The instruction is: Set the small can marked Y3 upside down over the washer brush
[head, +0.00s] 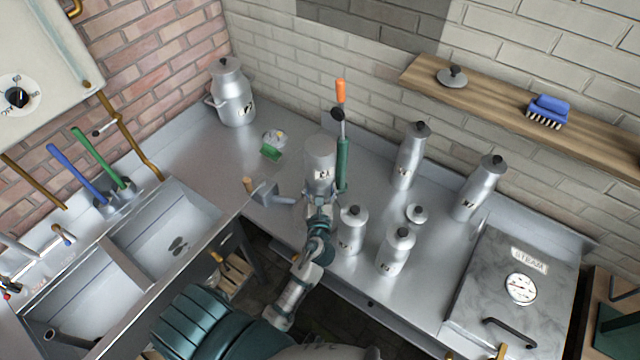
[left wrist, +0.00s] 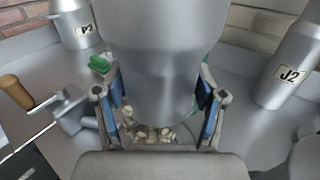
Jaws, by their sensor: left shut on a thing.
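My left gripper (head: 319,205) is shut on the small grey metal can (head: 320,155), whose label reads upside down and looks like Y3. The can is held bottom up over the counter, near a green upright post (head: 343,165) with an orange-handled lever. In the left wrist view the can (left wrist: 165,60) fills the middle between the fingers (left wrist: 160,110). A pale lumpy patch (left wrist: 152,133) shows below it; I cannot tell whether this is the washer brush. No brush is clearly visible under the can. My right gripper is not in view.
A large P3 can (head: 235,95) stands at the back left, near a small green object (head: 272,150). Two tall cans (head: 408,160) (head: 477,190) and two shorter ones (head: 352,232) (head: 395,252) stand right. A blue brush (head: 548,110) lies on the wooden shelf (head: 500,95).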

